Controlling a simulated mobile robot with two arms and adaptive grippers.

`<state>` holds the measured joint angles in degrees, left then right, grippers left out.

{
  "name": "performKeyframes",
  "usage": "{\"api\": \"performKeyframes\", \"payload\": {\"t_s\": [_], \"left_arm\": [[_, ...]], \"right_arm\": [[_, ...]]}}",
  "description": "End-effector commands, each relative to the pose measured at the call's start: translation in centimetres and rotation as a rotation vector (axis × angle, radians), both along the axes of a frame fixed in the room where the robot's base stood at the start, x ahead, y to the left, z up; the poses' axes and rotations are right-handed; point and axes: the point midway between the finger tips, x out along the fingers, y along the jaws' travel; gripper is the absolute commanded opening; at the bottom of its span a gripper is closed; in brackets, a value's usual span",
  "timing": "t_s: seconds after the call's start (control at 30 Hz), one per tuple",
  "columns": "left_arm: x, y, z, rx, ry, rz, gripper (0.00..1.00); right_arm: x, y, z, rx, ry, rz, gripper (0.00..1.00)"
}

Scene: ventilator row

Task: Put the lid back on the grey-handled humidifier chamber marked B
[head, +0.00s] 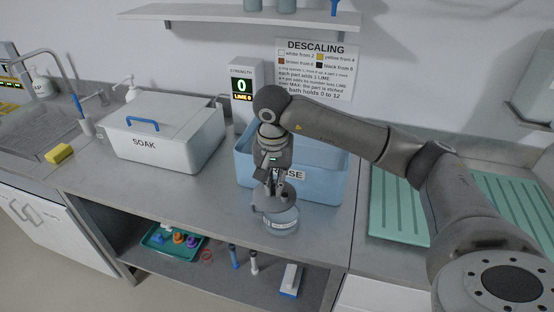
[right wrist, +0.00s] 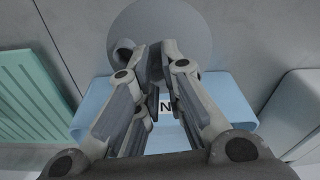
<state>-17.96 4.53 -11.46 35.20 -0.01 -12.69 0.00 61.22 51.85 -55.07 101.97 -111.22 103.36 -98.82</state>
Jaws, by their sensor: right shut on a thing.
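My right gripper (head: 268,188) points down in front of the blue rinse bin and is shut on the small handle of a round grey lid (right wrist: 196,22). In the right wrist view the fingertips (right wrist: 154,48) close on that handle. In the head view a short round, clear-bluish chamber (head: 281,224) with a label stands on the counter just under the gripper. I cannot read its mark. The gripper hides part of the lid and chamber, so I cannot tell whether the lid touches the rim. My left gripper is not in view.
The blue rinse bin (head: 325,188) stands close behind the gripper. A white SOAK box (head: 165,150) with a blue handle is left. A green drain mat (head: 397,213) lies right. A teal tray (head: 160,247) sits on the lower shelf. Counter left of the chamber is clear.

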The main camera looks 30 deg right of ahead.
Motion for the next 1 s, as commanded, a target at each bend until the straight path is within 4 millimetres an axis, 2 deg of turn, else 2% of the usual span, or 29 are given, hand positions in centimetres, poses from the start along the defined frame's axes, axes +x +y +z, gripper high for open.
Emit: {"api": "performKeyframes", "payload": {"t_s": [0.03, 0.13, 0.27, 0.47, 0.73, 1.0], "left_arm": [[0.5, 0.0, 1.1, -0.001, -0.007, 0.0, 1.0], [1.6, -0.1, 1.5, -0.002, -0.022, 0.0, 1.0], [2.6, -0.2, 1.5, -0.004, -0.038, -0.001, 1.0], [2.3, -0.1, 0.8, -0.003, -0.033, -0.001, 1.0], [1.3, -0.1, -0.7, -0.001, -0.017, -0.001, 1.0], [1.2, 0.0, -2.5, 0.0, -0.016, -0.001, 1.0]], "right_arm": [[0.3, -1.0, 0.6, -0.003, 0.006, -0.046, 0.0], [0.8, -2.1, 0.5, -0.007, 0.009, -0.1, 0.0], [0.9, -2.6, 0.1, -0.01, 0.009, -0.122, 0.0], [0.9, -2.5, -1.0, -0.009, 0.01, -0.12, 0.0], [0.9, -2.5, -3.5, -0.009, 0.009, -0.118, 0.0], [0.9, -2.5, -5.8, -0.009, 0.008, -0.118, 0.0]]}}
